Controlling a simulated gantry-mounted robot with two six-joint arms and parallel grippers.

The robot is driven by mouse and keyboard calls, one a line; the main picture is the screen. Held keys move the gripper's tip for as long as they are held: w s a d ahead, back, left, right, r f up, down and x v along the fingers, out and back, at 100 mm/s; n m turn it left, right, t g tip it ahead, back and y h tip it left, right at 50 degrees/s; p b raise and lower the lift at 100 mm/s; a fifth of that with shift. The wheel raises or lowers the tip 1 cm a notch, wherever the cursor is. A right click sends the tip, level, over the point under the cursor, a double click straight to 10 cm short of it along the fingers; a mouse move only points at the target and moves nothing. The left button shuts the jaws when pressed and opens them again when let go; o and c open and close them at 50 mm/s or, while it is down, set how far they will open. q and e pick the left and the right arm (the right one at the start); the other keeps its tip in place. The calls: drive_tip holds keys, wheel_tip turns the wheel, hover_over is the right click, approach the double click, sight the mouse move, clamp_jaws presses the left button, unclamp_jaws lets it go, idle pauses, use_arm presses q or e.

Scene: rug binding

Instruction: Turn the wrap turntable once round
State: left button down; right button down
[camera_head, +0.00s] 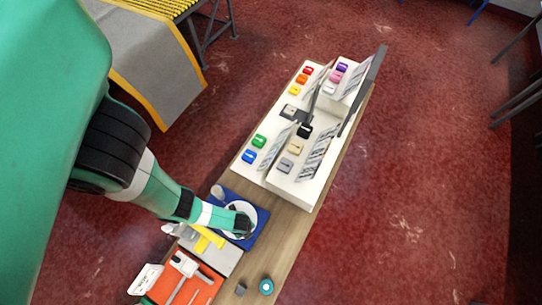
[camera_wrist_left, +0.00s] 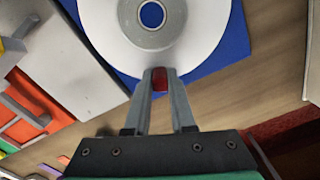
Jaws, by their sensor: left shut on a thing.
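The wrap turntable is a white disc (camera_head: 243,204) on a blue base (camera_head: 262,217), partly hidden under my left arm in the head view. In the left wrist view the disc (camera_wrist_left: 193,22) fills the top middle, with a blue hole at its centre and blue base (camera_wrist_left: 236,45) around it. A small red handle (camera_wrist_left: 160,80) shows at the disc's near edge. My left gripper (camera_wrist_left: 160,76) has its fingers on either side of the red handle, shut on it. In the head view the gripper is mostly hidden behind the wrist. My right gripper is not in view.
A white stepped rack (camera_head: 284,165) with several coloured spools stands further along the wooden bench (camera_head: 283,228). An orange tray (camera_head: 187,283) with tools and a grey board lie nearer. A small teal ring (camera_head: 266,286) and dark cup (camera_head: 241,289) sit near the bench's front.

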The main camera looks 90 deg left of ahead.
use_arm(q)
drive_tip(key=shift+s, duration=0.1)
idle(0.4)
drive_tip(key=c, duration=0.8)
unclamp_jaws()
drive_tip(key=shift+o, duration=0.2)
drive_tip(key=shift+r, duration=0.1)
